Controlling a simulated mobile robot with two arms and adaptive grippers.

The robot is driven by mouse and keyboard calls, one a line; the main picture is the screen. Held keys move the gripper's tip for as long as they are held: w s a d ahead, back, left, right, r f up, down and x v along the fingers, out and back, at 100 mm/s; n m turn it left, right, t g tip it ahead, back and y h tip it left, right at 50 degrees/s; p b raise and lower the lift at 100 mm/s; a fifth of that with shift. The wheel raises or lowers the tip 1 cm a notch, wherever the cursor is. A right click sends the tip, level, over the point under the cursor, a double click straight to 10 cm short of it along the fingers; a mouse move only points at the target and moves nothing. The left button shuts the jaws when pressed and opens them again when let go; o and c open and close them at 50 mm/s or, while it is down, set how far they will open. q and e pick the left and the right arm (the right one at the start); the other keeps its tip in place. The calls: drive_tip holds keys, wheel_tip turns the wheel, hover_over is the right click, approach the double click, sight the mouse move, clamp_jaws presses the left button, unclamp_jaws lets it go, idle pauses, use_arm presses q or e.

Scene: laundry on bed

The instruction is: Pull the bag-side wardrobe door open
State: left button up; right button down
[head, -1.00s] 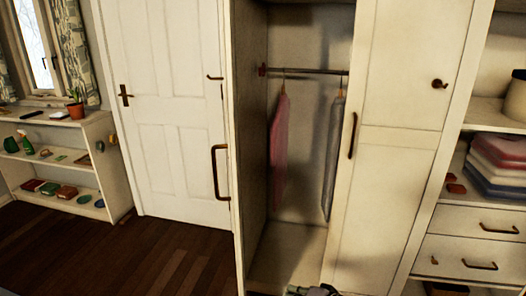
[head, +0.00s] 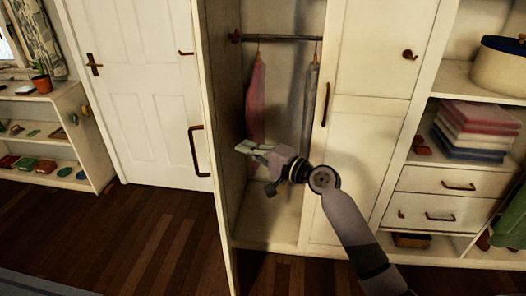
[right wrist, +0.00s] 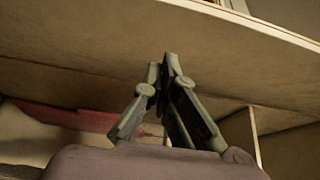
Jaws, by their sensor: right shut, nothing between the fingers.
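The left wardrobe door (head: 221,105) stands open, swung out toward me, and I see its inner face. Its long bronze handle (head: 197,151) sticks out to the left of the door edge. The right wardrobe door (head: 362,140) is closed, with a long handle (head: 325,105) on its left edge. I cannot tell which one is the bag-side door. My right gripper (head: 246,147) is shut and empty, in front of the wardrobe opening and close to the left door's inner face. In the right wrist view its fingertips (right wrist: 168,62) meet before a broad brown panel. My left gripper is not visible.
A pink garment (head: 257,100) and a grey garment (head: 311,100) hang from a rail (head: 280,38). Shelves with folded cloths (head: 475,130) and drawers (head: 440,215) stand at right. A green cloth-like thing (head: 508,222) is at the right edge. Dark floor (head: 150,240) is clear at left.

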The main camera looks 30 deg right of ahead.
drive_tip(key=a, duration=0.1)
drive_tip(key=w+a+p, duration=0.1)
drive_tip(key=a, duration=0.1)
drive_tip(key=w+a, duration=0.1)
drive_tip(key=shift+w+a+p, duration=0.2)
drive_tip(key=shift+a+p, duration=0.05)
drive_tip(key=shift+p, duration=0.1)
